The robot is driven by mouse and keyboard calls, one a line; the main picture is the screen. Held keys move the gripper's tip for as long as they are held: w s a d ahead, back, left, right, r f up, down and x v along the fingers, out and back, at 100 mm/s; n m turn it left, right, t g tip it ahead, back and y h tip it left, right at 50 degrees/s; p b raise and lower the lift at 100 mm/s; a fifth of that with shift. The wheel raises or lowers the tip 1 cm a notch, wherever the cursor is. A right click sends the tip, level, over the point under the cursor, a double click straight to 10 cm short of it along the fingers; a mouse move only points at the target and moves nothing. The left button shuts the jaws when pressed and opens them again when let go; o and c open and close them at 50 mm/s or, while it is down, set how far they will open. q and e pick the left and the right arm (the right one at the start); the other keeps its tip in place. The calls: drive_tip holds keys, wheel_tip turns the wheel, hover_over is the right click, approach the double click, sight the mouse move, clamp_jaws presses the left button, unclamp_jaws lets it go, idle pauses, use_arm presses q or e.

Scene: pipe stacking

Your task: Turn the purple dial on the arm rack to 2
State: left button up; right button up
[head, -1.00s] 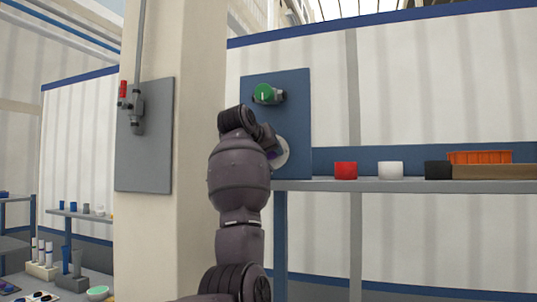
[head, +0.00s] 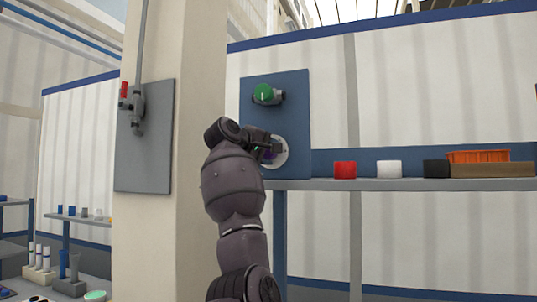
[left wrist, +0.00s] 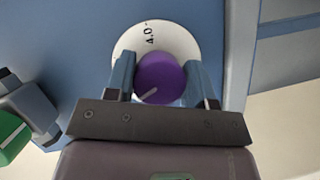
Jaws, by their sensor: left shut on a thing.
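The purple dial (left wrist: 161,78) is on a white round scale plate (left wrist: 184,40) on the blue panel. In the left wrist view, "4.0" shows on the plate's upper part, and a white pointer line on the dial points to the lower left. My left gripper (left wrist: 161,80) is shut on the dial, one finger at each side. In the head view, my left gripper (head: 268,150) is in front of the white plate (head: 280,152) and hides most of the dial. The other scale marks are hidden. My right gripper is in neither view.
A green knob (head: 264,93) is above the dial on the same blue panel (head: 295,110). To the right, a shelf (head: 400,185) bears a red block (head: 345,169), a white one (head: 389,169), a dark one (head: 436,169) and an orange crate (head: 480,156). A pillar (head: 198,120) stands left.

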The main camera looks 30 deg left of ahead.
use_arm(q)
drive_tip(key=shift+n, duration=0.5)
idle(0.3)
drive_tip(key=o, duration=0.9)
drive_tip(key=shift+s, duration=0.15)
drive_tip(key=shift+s+a, duration=0.1)
drive_tip(key=shift+s, duration=0.2)
drive_tip(key=s+b, duration=0.1)
drive_tip(key=s, duration=0.2)
drive_tip(key=s+a+b, duration=0.1)
drive_tip(key=s, duration=0.2)
drive_tip(key=s+r, duration=0.1)
drive_tip(key=s, duration=0.3)
drive_tip(key=shift+a+r+b, duration=0.1)
drive_tip(key=shift+a+b, duration=0.1)
drive_tip(key=shift+b, duration=0.2)
drive_tip(key=shift+w, duration=0.1)
